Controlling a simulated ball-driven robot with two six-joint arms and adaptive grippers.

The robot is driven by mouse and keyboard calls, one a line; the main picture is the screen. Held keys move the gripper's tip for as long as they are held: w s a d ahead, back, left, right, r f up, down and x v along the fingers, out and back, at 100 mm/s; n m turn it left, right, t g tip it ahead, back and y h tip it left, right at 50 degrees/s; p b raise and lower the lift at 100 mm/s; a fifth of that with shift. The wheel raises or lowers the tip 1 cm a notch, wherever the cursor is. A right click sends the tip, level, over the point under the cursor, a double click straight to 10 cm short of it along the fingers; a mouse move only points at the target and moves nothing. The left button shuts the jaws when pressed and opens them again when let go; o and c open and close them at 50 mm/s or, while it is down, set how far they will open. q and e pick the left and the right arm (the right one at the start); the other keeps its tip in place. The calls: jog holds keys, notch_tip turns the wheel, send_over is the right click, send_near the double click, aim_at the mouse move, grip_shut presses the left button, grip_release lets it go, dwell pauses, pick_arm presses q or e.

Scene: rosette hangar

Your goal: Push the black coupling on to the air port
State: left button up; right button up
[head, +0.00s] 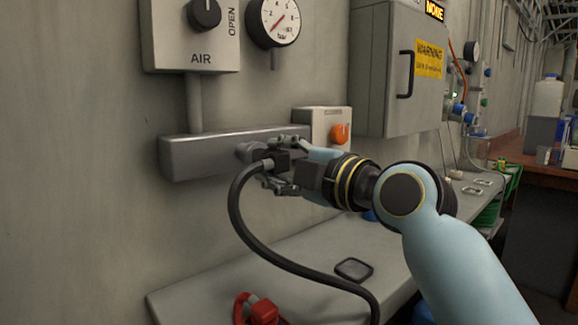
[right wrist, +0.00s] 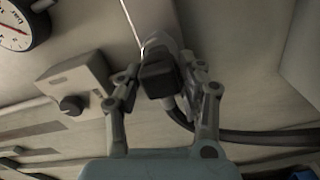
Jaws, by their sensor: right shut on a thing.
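The black coupling (head: 283,157) is between the fingers of my right gripper (head: 284,168), which is shut on it. A black hose (head: 238,215) runs from the coupling down to the shelf. The grey air port (head: 247,152) sticks out from the front of a metal bar (head: 205,155) on the wall. The coupling is right at the port, but I cannot tell whether it is seated. In the right wrist view the coupling (right wrist: 160,78) shows between both fingers, in front of the port, which it largely hides. My left gripper is out of view.
Above the bar are an AIR panel with a black knob (head: 205,14) and a gauge (head: 274,20). A box with an orange button (head: 340,134) stands close behind my gripper. A red coupling (head: 263,312) lies on the shelf (head: 200,290) below. A grey cabinet (head: 375,75) is at right.

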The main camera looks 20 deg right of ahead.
jog(key=shift+w+a, duration=0.25)
jog(key=shift+w, duration=0.4)
jog(key=shift+w+a+b, duration=0.2)
jog(key=shift+w+b, duration=0.2)
jog(key=shift+w, duration=0.1)
dwell(2.1)
jog(key=o, duration=1.2)
jog(key=v, duration=1.2)
